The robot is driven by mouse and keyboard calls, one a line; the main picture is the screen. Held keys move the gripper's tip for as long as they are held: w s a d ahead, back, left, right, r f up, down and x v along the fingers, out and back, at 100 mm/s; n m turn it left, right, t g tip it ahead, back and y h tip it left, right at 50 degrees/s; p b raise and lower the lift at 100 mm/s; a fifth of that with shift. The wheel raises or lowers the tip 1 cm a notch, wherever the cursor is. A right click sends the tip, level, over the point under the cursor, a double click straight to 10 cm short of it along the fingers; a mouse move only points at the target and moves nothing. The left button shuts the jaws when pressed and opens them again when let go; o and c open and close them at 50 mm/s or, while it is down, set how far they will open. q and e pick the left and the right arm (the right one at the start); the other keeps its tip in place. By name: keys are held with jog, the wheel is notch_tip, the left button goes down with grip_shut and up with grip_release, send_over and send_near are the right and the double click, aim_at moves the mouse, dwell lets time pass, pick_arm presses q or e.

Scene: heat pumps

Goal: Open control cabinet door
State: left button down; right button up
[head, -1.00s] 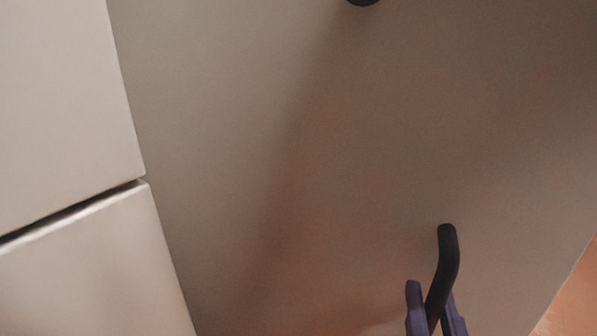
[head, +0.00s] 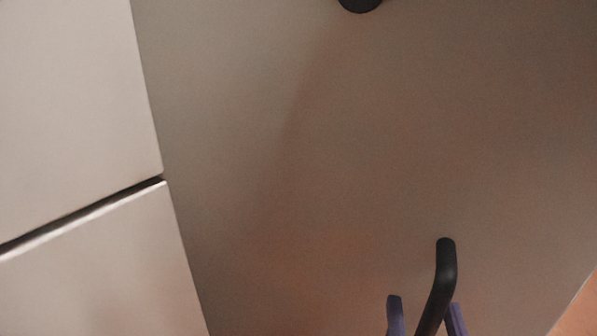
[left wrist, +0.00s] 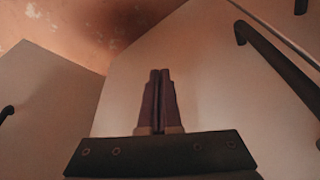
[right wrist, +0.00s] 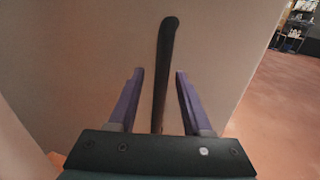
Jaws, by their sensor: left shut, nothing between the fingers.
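The cabinet door (head: 300,150) is a large grey-beige panel filling most of the head view. Its black bar handle (head: 445,270) is at the lower right, and this handle also shows in the right wrist view (right wrist: 165,60). My right gripper (head: 425,302) has its purple fingers apart, one on each side of the handle; in the right wrist view (right wrist: 159,71) there is a gap between each finger and the bar. My left gripper (left wrist: 160,72) is shut and empty in the left wrist view, in front of a pale panel. Whether the door stands ajar is unclear.
A round black part (head: 360,4) sits at the top of the door in the head view. Pale panels (head: 75,110) with a dark seam adjoin at left. The left wrist view shows a long black handle (left wrist: 275,68) at right. Open floor (right wrist: 275,105) lies right of the door.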

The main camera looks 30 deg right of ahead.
jog(key=v, duration=1)
jog(key=shift+r, duration=0.1)
dwell(0.3)
